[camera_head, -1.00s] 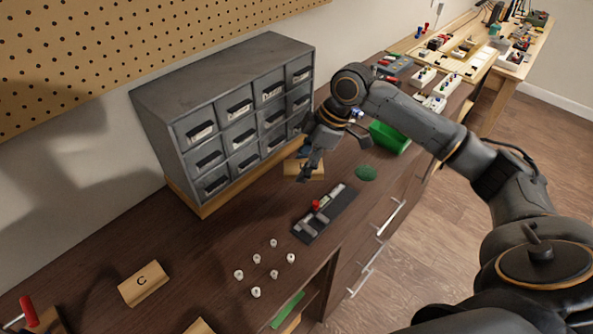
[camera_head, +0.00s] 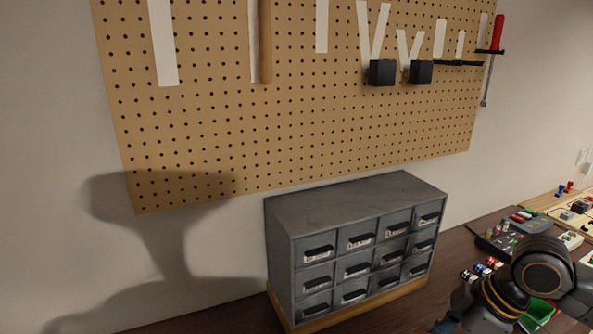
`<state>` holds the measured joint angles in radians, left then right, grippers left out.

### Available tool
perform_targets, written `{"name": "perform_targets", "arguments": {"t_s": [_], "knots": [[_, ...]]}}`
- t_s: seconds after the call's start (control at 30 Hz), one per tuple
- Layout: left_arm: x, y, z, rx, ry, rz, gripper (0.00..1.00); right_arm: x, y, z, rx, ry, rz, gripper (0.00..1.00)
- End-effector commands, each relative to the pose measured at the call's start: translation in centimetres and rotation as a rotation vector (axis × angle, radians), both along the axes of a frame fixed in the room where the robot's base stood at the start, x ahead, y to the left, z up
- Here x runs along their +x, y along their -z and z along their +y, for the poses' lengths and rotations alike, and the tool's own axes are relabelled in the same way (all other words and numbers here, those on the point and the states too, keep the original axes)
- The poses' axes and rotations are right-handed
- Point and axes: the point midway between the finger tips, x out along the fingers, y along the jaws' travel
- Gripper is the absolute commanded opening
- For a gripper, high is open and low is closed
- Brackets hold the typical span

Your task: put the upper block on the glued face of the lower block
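Neither the upper block nor the lower block shows in the head view now; the bench area where wooden blocks lay is below the picture. Part of my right arm shows at the lower right, with its wrist joint in front of the bench. Its fingertips are cut off or hidden at the bottom edge, so I cannot see what they hold. My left gripper is not in view.
A grey drawer cabinet (camera_head: 355,245) stands on a wooden base against the wall. A pegboard (camera_head: 300,120) hangs above it, with a red-handled tool (camera_head: 497,35) at its right. A green bin (camera_head: 538,314) is partly behind my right arm. Small parts and tools lie farther right.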

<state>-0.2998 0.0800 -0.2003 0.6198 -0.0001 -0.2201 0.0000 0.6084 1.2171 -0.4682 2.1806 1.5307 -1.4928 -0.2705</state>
Motion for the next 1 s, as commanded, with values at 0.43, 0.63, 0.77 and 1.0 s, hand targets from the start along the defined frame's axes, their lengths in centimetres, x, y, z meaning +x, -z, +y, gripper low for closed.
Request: {"name": "perform_targets", "arguments": {"t_s": [0.43, 0.63, 0.77, 1.0], "knots": [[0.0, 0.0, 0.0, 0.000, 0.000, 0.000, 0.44, 1.7, 2.3, 3.6, 0.003, 0.493, -0.003, 0.10], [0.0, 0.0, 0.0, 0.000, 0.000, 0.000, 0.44, 2.7, 2.4, 5.4, 0.004, 0.738, -0.004, 0.10], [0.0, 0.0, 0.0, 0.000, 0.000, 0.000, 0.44, 3.2, 2.1, 6.5, 0.004, 0.879, -0.004, 0.10], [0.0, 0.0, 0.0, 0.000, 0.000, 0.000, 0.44, 3.7, 1.8, 7.5, 0.000, 1.033, -0.002, 0.10]]}}
